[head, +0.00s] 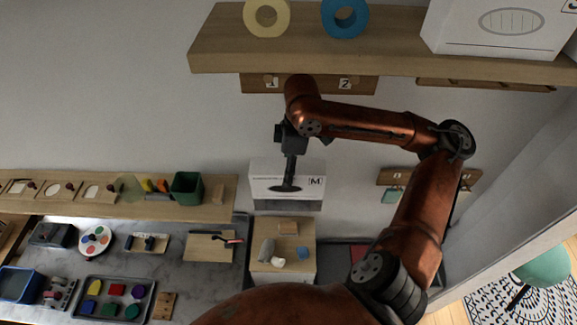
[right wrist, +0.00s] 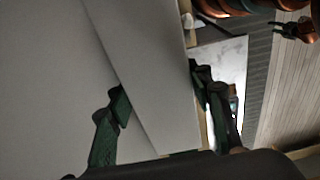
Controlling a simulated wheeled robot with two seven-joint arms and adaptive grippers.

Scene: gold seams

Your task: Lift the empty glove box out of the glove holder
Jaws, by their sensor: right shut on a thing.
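The glove box (head: 263,170) is white with an "M" label and a dark oval opening on its front. It is against the wall below the shelf, in the head view. The glove holder (head: 290,205) shows as a grey band around the box's lower part; how deep the box sits in it I cannot tell. My right gripper (head: 290,165) reaches down over the box from above. In the right wrist view its green-padded fingers (right wrist: 160,115) stand on both sides of white box panels (right wrist: 150,70), shut on the box. My left gripper is out of view.
A wooden shelf (head: 400,62) overhead carries a yellow roll (head: 267,17), a blue roll (head: 345,17) and a white carton (head: 500,30). A small wooden stand (head: 305,232) with small items is below the box. A cluttered counter (head: 75,255) lies left.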

